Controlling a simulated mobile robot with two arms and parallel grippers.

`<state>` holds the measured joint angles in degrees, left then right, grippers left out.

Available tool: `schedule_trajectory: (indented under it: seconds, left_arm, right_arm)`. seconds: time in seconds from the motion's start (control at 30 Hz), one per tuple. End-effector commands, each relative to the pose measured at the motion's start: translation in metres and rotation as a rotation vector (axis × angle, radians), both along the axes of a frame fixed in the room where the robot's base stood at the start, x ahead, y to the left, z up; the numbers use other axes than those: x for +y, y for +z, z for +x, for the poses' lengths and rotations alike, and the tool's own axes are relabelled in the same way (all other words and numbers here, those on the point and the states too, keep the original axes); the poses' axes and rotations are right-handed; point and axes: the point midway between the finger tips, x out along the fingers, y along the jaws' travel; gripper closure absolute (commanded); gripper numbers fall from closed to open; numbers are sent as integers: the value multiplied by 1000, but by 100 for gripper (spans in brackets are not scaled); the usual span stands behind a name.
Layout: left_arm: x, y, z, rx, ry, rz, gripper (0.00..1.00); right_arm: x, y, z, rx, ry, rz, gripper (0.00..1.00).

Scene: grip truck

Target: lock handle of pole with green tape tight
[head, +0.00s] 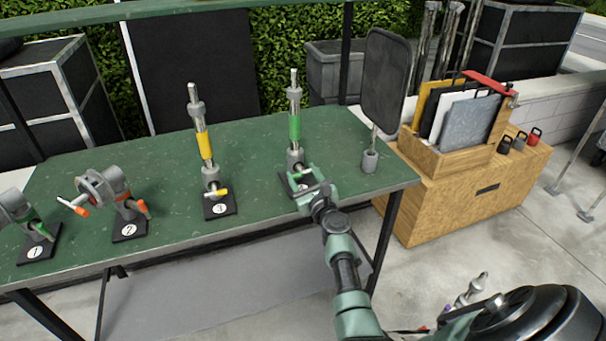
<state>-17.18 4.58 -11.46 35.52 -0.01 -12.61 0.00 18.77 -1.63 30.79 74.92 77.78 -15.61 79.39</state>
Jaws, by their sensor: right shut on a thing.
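The pole with green tape (294,124) stands upright on a dark base plate on the green table, toward its right end. Its small green-tipped handle (301,175) is low on the pole, mostly hidden by my gripper. My right gripper (303,184) reaches in from the lower right and is shut on the handle at the foot of the pole. The fingertips are small in the picture, so the handle's exact angle is hard to see. My left gripper is not in the view.
A pole with yellow tape (204,143) stands left of it on the green table (255,146). Clamps with orange (124,204) and green handles (38,229) sit further left. A dark panel on a stand (384,80) and a wooden cart (470,185) are at right.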

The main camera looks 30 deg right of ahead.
Motion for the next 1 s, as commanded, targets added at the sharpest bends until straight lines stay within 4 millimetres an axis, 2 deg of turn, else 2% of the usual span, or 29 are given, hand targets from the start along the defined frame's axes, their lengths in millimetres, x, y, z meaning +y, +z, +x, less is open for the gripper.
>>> schedule_trajectory:
  seconds: [0.57,0.6,0.67,0.7,1.0]
  left_arm:
    - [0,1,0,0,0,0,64]
    - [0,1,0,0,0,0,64]
    - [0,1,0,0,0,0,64]
    - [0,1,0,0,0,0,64]
    - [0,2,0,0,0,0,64]
  right_arm:
    - [1,-2,0,-6,0,38,86]
    - [1,-2,0,-6,0,38,43]
    - [1,-2,0,-6,0,37,26]
    - [1,-2,0,-6,0,37,24]
    - [1,-1,-1,-7,0,35,24]
